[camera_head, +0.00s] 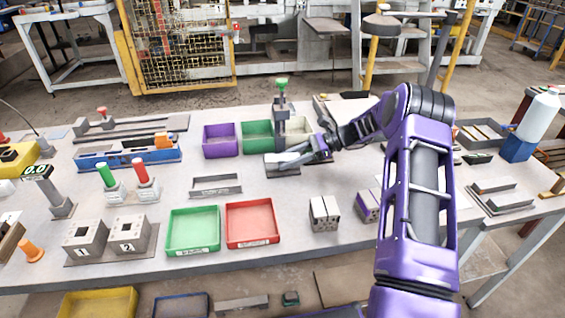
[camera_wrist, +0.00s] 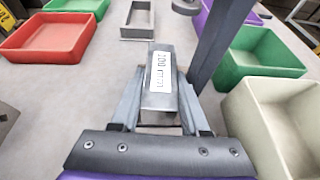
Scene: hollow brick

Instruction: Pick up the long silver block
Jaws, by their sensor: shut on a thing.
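The long silver block (camera_wrist: 162,65) carries a white printed label and lies lengthwise between my gripper's fingers in the wrist view. My gripper (camera_wrist: 161,103) is shut on it, one finger along each side. In the head view my gripper (camera_head: 292,157) reaches in from the right, at the foot of a dark stand (camera_head: 281,122) with a green knob. The block is small there and partly hidden by the fingers. I cannot tell whether it touches the surface beneath it.
The stand's dark post (camera_wrist: 222,40) rises close on the right in the wrist view. Purple (camera_head: 221,139) and green (camera_head: 256,134) bins stand behind. A grey open tray (camera_head: 216,185), green tray (camera_head: 193,230) and red tray (camera_head: 251,222) lie in front and left.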

